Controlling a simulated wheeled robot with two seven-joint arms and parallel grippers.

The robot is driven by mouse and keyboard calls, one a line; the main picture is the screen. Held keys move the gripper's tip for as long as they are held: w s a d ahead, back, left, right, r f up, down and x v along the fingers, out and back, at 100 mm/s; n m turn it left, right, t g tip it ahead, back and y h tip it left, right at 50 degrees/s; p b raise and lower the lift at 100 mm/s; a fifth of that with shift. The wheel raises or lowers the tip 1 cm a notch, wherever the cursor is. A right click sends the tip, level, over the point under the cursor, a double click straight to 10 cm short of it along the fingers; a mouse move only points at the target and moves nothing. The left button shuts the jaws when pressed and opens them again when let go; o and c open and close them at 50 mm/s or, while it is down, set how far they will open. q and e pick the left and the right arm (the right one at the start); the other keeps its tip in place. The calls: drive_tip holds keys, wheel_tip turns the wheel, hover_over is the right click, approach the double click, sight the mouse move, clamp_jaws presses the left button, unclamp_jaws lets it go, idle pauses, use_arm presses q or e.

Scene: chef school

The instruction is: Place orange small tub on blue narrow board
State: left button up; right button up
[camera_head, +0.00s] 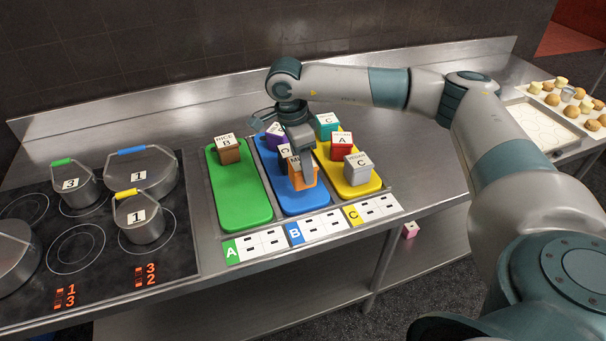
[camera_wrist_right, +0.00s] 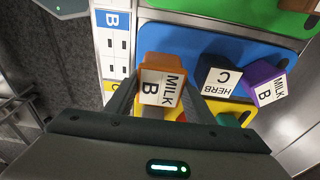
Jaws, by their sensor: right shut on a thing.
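The orange small tub (camera_head: 301,178), with a white label, is at the near half of the blue narrow board (camera_head: 308,202). My right gripper (camera_head: 300,168) comes down from above and is shut on the tub. In the right wrist view the tub (camera_wrist_right: 160,82) sits between the two fingers, its label reading MILK B, with the blue board (camera_wrist_right: 200,45) beyond it. I cannot tell whether the tub touches the board. My left gripper is not in view.
A dark HERB C tub (camera_wrist_right: 220,78) and a purple tub (camera_head: 274,134) stand farther back on the blue board. The green board (camera_head: 240,195) holds a brown tub (camera_head: 228,150). The yellow board (camera_head: 357,188) holds red and grey tubs. Pots stand on the hob at left.

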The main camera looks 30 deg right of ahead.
drive_tip(key=shift+f+p, duration=0.35)
wheel_tip(320, 180, down, 3)
drive_tip(key=shift+r+p, duration=0.1)
drive_tip(key=shift+p, duration=0.7)
drive_tip(key=shift+f, duration=0.2)
drive_tip(key=shift+f, duration=0.2)
drive_tip(key=o, duration=1.2)
